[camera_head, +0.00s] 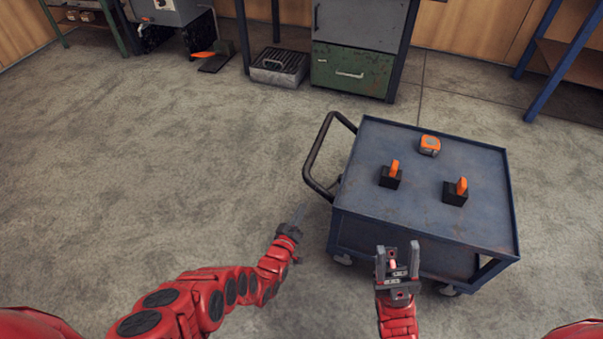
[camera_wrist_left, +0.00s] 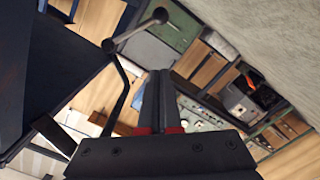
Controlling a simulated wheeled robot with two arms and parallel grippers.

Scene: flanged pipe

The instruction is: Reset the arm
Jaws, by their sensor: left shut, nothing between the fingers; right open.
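My left gripper (camera_head: 298,213) is in front of the cart's left side in the head view, over the floor and below the cart's handle. Its fingers are shut with nothing between them. In the left wrist view its fingers (camera_wrist_left: 160,85) lie side by side. My right gripper (camera_head: 397,247) is at the cart's front edge in the head view. Its two fingers point up and stand apart, with a gap between them.
A green cabinet (camera_head: 350,70) stands behind. The floor at left is clear.

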